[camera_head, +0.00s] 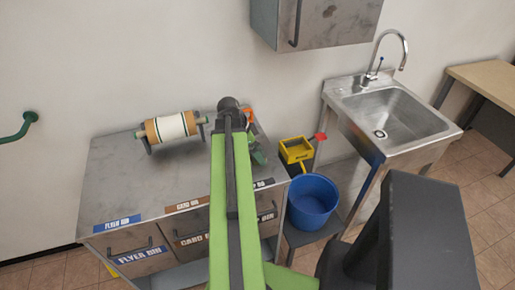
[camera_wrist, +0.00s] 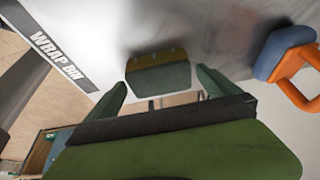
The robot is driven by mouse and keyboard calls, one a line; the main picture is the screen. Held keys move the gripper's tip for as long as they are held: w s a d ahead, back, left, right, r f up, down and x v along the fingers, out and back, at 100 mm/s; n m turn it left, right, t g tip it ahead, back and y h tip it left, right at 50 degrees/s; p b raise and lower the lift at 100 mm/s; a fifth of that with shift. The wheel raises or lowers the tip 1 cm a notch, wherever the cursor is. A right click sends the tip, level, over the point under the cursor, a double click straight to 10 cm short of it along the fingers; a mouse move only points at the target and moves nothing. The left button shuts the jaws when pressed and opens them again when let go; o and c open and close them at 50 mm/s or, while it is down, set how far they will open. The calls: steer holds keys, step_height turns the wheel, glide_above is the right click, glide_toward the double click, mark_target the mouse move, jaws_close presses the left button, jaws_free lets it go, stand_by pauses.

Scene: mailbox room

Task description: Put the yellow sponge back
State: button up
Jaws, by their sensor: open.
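The sponge (camera_wrist: 158,76) lies on the grey metal counter (camera_head: 115,190). In the wrist view it is a small block with a dull yellow top band and a dark green side facing me. My gripper (camera_wrist: 160,86) is open, with one teal finger on each side of the sponge. Gaps show between the fingers and the sponge, and I cannot tell how far it sits between them. In the head view my green arm reaches over the counter's right part. There, my gripper (camera_head: 258,153) is partly hidden and the sponge cannot be made out.
A blue and orange object (camera_wrist: 287,58) stands right of the sponge. A paper roll (camera_head: 171,127) lies at the counter's back. A yellow container (camera_head: 296,149) and blue bucket (camera_head: 312,200) stand right of the counter, before a steel sink (camera_head: 395,115). A cabinet (camera_head: 315,22) hangs above.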

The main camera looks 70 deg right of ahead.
steer(key=p+v, duration=0.9)
steer(key=v, duration=0.2)
steer(key=w+a+f+n+t, duration=0.1)
steer(key=w+a+n+t, duration=0.2)
steer(key=w+a+n, duration=1.35)
steer(key=w+a+n+y, duration=0.1)
steer(key=w+a+n, duration=0.3)
steer(key=a, duration=0.8)
steer(key=w+a+n+y, duration=0.1)
steer(key=w+a+n, duration=0.2)
steer(key=a, duration=0.9)
steer(key=w+a+n, duration=0.4)
steer(key=w+a, duration=0.4)
steer(key=a, duration=0.5)
steer(key=shift+f+n+t+y, duration=0.3)
steer(key=shift+f+n+y, duration=0.05)
steer(key=shift+y, duration=0.05)
